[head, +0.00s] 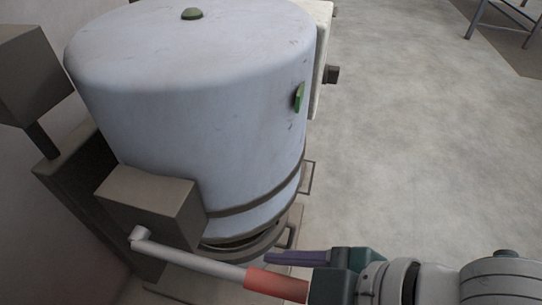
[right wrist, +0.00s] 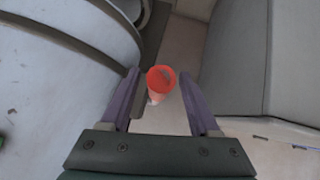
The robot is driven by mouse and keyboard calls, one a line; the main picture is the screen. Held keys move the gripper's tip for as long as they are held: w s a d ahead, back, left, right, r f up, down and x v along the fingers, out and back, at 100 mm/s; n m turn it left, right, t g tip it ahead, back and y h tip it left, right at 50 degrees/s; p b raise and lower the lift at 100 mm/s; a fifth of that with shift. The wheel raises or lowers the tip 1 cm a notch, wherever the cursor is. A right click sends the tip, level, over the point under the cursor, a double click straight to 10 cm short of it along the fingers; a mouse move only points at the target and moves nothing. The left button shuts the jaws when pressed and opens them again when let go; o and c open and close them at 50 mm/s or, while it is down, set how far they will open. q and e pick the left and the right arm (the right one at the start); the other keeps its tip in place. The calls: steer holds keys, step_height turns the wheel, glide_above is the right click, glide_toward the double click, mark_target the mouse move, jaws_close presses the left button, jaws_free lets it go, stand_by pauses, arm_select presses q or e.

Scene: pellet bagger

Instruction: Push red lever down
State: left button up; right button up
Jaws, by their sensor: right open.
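The lever is a pale grey bar (head: 190,261) with a red grip (head: 276,284) at its end. It runs from a pivot on a brown box, sloping slightly down to the right in the head view. My right gripper (head: 288,271) is at the red grip, its purple fingers pointing left. In the right wrist view the red grip's round end (right wrist: 161,79) shows between the two open fingers of the gripper (right wrist: 160,98), with a gap on the right side. Whether a finger touches it I cannot tell. My left gripper is not in view.
A large pale blue drum (head: 195,110) stands behind the lever, close to my right gripper. The brown box (head: 152,207) is on its front left. A dark post (head: 85,195) stands at the left.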

steer(key=p+v, duration=0.4)
steer(key=v, duration=0.6)
steer(key=shift+p, duration=0.3)
